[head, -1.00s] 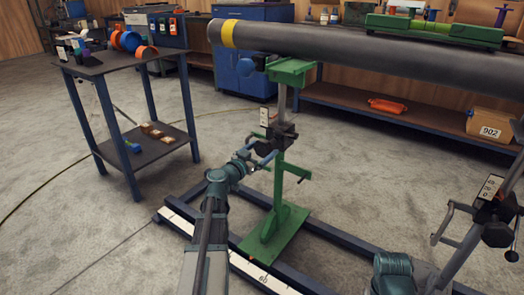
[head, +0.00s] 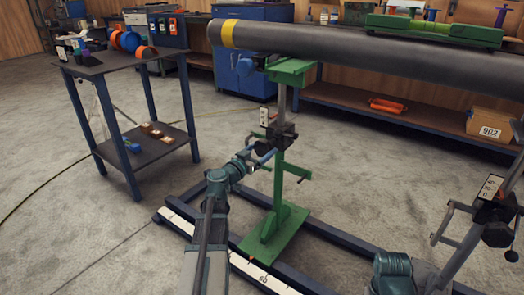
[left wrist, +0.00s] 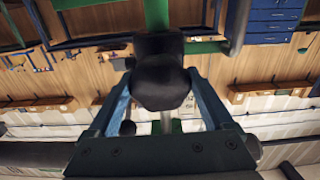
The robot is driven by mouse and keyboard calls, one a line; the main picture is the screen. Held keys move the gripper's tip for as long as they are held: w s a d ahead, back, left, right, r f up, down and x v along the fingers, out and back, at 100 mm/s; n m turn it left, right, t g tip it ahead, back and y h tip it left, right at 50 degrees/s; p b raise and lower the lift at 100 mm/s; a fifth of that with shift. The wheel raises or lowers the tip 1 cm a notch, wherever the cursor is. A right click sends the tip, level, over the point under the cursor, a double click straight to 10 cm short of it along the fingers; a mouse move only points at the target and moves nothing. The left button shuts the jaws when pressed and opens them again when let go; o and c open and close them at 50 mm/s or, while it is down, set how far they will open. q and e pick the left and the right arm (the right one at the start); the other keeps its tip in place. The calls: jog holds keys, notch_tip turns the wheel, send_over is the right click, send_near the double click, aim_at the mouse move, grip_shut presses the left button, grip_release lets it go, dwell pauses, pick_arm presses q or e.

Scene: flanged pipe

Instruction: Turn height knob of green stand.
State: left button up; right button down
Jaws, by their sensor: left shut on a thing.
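The green stand (head: 277,205) stands upright on its green foot, with its cradle under the left end of the dark pipe (head: 330,50). Its height knob (left wrist: 160,86) is black and lobed, and sits below the dark clamp block (head: 285,131) on the post in the head view. My left gripper (head: 262,153) is at the knob, shut on it. In the left wrist view its two blue fingers (left wrist: 160,92) lie on either side of the knob. The knob's far side is hidden. My right gripper is not in view; only part of my right arm shows at the bottom.
A grey stand (head: 468,240) with a similar dark block is at the right. Blue floor rails (head: 330,237) run around the green foot. A small table (head: 110,68) holding coloured parts is at the left. The floor between table and stand is clear.

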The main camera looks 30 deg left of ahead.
pick_arm(q)
jog(key=n, duration=0.5)
jog(key=shift+d, duration=0.1)
jog(key=n, duration=1)
jog(key=shift+r+n, duration=0.1)
jog(key=shift+n, duration=0.3)
jog(key=n, duration=0.5)
jog(key=shift+n, duration=0.3)
jog(key=o, duration=1.1)
jog(key=s, duration=0.9)
jog(key=s+a, duration=0.1)
jog(key=s, duration=0.3)
jog(key=shift+s+a, duration=0.1)
jog(key=shift+s, duration=0.3)
